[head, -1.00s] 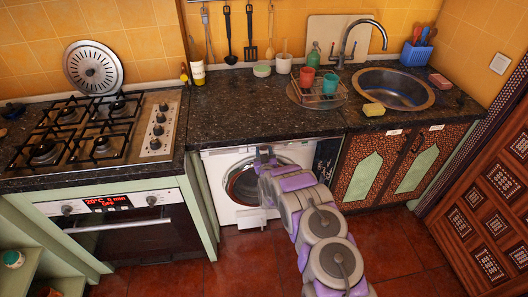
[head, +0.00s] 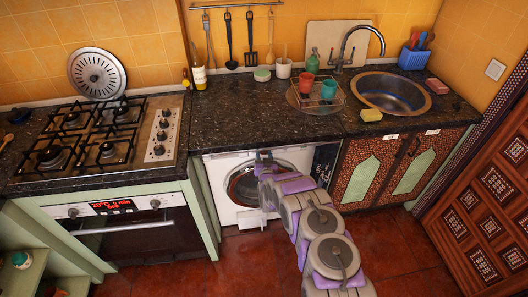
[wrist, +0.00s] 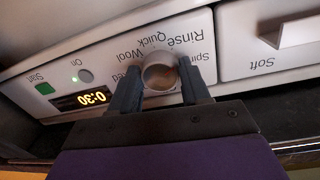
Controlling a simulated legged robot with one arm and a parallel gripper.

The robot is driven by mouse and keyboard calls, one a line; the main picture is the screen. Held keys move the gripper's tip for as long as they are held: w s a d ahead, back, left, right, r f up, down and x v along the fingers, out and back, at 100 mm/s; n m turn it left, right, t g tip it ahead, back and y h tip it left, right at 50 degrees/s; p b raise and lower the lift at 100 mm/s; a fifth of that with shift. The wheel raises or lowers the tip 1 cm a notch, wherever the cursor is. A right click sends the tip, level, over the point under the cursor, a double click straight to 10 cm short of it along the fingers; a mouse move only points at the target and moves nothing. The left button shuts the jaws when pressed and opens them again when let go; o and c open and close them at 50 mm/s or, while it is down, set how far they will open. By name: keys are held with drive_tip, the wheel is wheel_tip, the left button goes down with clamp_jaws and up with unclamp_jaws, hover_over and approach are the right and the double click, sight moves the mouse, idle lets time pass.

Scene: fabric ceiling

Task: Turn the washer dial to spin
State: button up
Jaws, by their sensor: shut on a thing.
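The white washer (head: 228,190) stands under the counter in the head view, its round door partly behind my arm. Its dial (wrist: 160,74) is a round knob in the wrist view, where the panel appears upside down. Labels around it include Rinse, Quick and Wool. One starting "Spi" is partly hidden by a finger, and another is cut off to "ked". My gripper (wrist: 160,82) has one finger on each side of the dial and is shut on it. In the head view my gripper (head: 264,156) is at the top of the washer front; the dial is hidden there.
The Soft drawer (wrist: 270,40) is beside the dial. The counter edge lies just above the washer; the oven (head: 135,225) is left, cabinets (head: 385,165) right.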

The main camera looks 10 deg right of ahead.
drive_tip(key=m+p, duration=0.4)
drive_tip(key=shift+r+m+p, duration=0.1)
drive_tip(key=shift+m+p, duration=0.2)
drive_tip(key=shift+m, duration=0.1)
idle(0.5)
drive_tip(key=o, duration=1.1)
drive_tip(key=shift+c, duration=0.2)
drive_tip(key=s+p, duration=0.3)
drive_tip(key=s, duration=1.4)
drive_tip(key=shift+s+a+r+p, duration=0.15)
drive_tip(key=shift+a+r+p, duration=0.1)
drive_tip(key=shift+a+p, duration=0.15)
